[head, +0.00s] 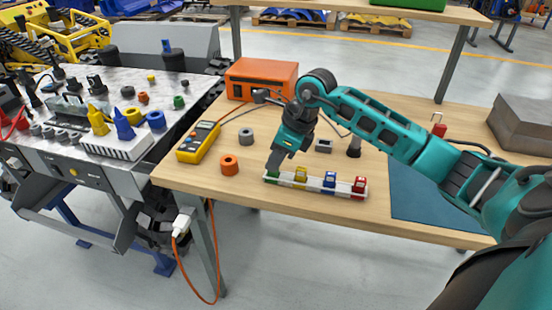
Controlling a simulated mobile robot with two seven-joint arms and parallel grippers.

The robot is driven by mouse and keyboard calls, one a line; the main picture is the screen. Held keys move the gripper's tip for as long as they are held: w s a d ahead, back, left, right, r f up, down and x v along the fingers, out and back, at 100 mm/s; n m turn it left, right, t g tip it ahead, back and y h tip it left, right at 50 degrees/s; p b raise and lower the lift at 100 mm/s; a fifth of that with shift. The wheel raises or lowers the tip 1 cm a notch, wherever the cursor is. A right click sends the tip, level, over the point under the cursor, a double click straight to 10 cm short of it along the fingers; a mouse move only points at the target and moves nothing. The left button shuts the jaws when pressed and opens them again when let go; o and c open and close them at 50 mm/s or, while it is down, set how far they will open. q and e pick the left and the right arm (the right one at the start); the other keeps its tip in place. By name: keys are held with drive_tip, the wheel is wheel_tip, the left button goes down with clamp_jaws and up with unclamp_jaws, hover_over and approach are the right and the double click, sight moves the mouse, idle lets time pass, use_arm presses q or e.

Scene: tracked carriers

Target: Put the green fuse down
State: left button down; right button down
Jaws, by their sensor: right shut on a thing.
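A white rack (315,187) lies near the front edge of the wooden table. The green fuse (272,176) is at the rack's left end, right under my right gripper (274,163). That gripper points down and is shut on the green fuse, its fingers hiding the upper part. I cannot tell whether the fuse is fully seated. A yellow fuse (300,175), a blue fuse (329,180) and a red fuse (359,186) stand in the rack to the right, apart from the gripper. My left gripper is not in view.
An orange ring (229,166), a grey ring (246,136) and a yellow multimeter (199,142) lie left of the gripper. An orange box (262,79) stands behind. A blue mat (430,195) lies to the right. A tracked carrier (100,125) stands left of the table.

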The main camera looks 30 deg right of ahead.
drive_tip(key=shift+f, duration=0.1)
drive_tip(key=shift+f, duration=0.15)
drive_tip(key=c, duration=1.1)
unclamp_jaws()
